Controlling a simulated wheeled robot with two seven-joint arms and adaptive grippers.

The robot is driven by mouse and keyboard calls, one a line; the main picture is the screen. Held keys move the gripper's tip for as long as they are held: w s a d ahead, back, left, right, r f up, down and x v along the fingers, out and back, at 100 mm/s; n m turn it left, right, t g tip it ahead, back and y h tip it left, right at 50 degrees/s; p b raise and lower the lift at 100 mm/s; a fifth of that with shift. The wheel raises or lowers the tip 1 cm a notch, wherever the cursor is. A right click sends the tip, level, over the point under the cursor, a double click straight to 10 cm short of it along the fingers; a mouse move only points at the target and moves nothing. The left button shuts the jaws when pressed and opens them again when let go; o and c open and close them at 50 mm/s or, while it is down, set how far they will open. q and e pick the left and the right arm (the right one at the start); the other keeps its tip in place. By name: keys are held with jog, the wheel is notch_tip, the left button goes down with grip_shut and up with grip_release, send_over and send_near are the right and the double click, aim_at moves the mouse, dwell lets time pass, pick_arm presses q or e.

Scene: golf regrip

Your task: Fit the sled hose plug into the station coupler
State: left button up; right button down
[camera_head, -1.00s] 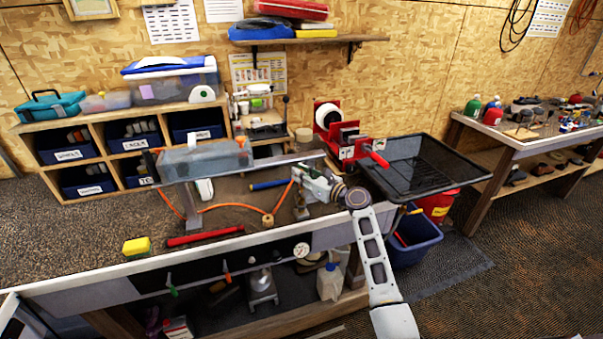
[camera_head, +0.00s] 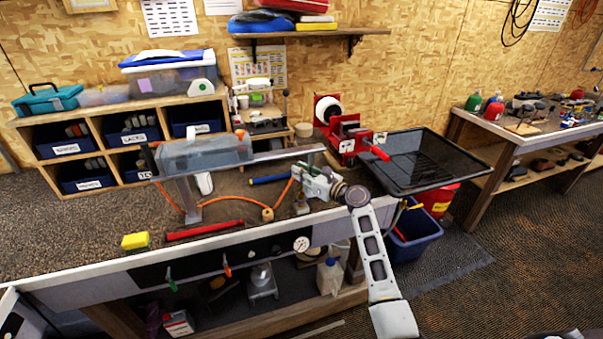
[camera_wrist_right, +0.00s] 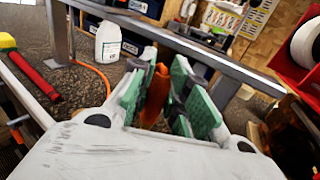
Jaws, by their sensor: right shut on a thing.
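My right gripper (camera_head: 298,175) is above the bench, just below the grey rail (camera_head: 285,157). In the right wrist view its green pads (camera_wrist_right: 198,98) are shut on an orange piece (camera_wrist_right: 155,95), which appears to be the hose plug. The orange hose (camera_head: 235,206) runs from this grip down to the bench, through a small tan block (camera_head: 267,214), and up to the rail's left end. A clear box-like sled (camera_head: 205,153) sits on the rail. I cannot make out the station coupler for certain. My left gripper is not in view.
A red vise (camera_head: 345,135) and black tray (camera_head: 425,160) are to the right. The bench's front left is clear.

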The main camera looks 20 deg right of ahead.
jog(key=shift+p, duration=1)
dwell(1.7)
jog(key=shift+f+b, duration=0.9)
jog(key=shift+f, duration=0.75)
dwell(0.9)
jog(key=c, duration=1.3)
grip_release()
jog(key=shift+s, duration=0.1)
jog(key=v, duration=1.1)
jog(key=shift+s+d, duration=0.2)
jog(key=shift+s, duration=0.15)
